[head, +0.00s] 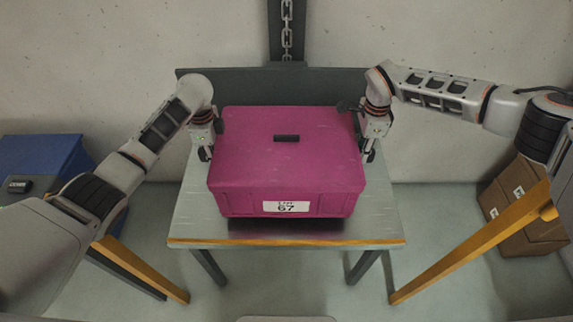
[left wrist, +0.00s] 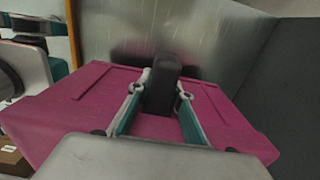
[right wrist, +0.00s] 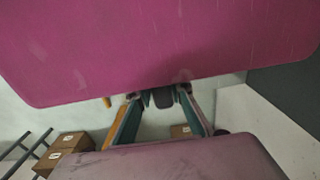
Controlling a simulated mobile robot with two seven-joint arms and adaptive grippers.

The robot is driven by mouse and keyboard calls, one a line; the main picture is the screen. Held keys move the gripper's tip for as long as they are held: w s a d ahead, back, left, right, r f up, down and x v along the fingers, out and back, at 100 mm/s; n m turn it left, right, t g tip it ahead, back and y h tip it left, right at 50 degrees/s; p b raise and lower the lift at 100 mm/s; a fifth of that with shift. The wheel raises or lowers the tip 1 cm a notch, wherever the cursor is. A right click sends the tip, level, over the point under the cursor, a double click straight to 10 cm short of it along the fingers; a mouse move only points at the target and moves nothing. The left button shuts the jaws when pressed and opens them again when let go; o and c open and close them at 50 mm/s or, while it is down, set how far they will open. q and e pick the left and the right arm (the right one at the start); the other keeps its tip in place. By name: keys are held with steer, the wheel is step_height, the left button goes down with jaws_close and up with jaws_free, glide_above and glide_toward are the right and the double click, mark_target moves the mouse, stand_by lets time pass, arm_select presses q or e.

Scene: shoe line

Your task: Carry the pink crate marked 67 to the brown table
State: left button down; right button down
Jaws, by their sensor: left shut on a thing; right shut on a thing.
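The pink crate (head: 290,160) has a lid and a white label reading 67 on its front. It is level over a grey-topped table (head: 190,215), and a dark shadow beneath its front suggests a small gap. My left gripper (head: 205,152) is shut on the crate's left side; the left wrist view shows a dark handle (left wrist: 161,85) between its fingers. My right gripper (head: 370,154) is shut on the crate's right side, at a dark handle (right wrist: 163,97) in the right wrist view. I see no table that is clearly the brown one.
The grey-topped table has an orange front edge and a dark back panel (head: 240,85) close behind the crate. A blue box (head: 45,160) stands at the left. Brown cartons (head: 520,215) are stacked on the floor at the right. A chain (head: 287,30) hangs behind.

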arm_select(q)
steer(key=shift+r, duration=0.15)
arm_select(e)
steer(key=shift+r, duration=0.2)
